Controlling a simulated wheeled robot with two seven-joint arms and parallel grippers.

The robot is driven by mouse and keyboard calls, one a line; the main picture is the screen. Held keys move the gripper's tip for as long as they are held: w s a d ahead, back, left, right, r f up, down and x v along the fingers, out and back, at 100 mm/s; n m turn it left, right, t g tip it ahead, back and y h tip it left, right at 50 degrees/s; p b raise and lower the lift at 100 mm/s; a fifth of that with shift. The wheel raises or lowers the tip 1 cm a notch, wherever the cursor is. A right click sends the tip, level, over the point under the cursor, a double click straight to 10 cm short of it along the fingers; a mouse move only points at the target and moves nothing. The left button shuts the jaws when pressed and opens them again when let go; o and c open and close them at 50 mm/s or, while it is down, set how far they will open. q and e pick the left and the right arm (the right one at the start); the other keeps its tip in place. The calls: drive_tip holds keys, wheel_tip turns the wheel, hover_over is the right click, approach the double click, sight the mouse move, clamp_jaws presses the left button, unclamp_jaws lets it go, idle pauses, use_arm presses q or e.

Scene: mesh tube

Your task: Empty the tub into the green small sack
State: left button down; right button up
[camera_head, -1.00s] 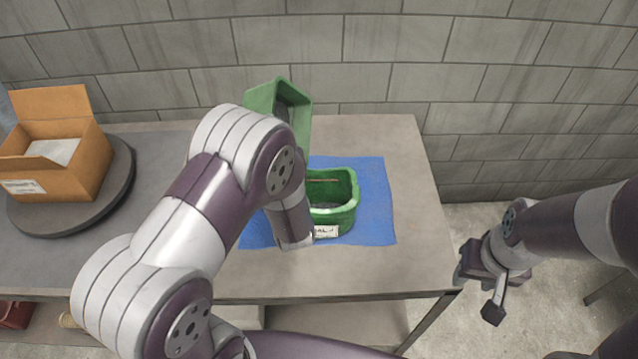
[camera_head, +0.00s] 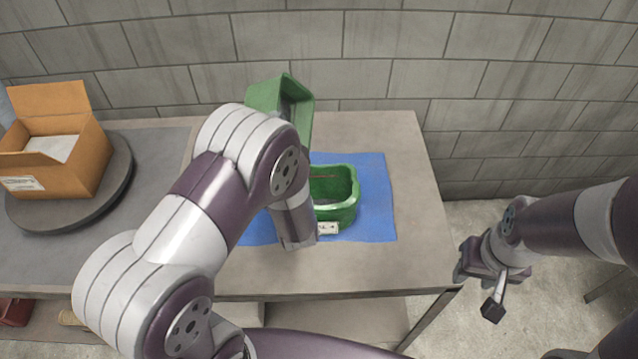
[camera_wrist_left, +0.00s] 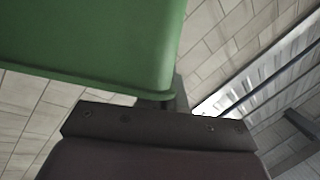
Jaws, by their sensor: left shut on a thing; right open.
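The green tub (camera_head: 292,104) is held up and tilted above the table's back part, its open side facing right toward the sack in the head view. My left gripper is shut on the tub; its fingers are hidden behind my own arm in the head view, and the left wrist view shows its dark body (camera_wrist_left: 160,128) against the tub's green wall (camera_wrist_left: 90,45). The green small sack (camera_head: 337,212) stands open on the blue mat, just right of my left forearm, its left part hidden. Its contents are not clear. My right gripper (camera_head: 480,292) is open and empty, right of the table.
The blue mat (camera_head: 377,200) lies on the table (camera_head: 415,180). A cardboard box (camera_head: 85,160) with open flaps sits on a dark round turntable (camera_head: 118,190) at the left. A block wall (camera_head: 400,60) stands behind. The table's right part is clear.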

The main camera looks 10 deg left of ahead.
use_arm(q)
drive_tip(key=shift+d+f+m+t+h+b, duration=0.2)
drive_tip(key=shift+d+m+t+h+b, duration=0.1)
drive_tip(key=shift+d+m+t+b, duration=0.15)
drive_tip(key=shift+s+d+r+m, duration=0.1)
drive_tip(key=shift+d+m, duration=0.35)
drive_tip(key=shift+d+m, duration=0.1)
drive_tip(key=shift+m, duration=0.7)
idle(6.3)
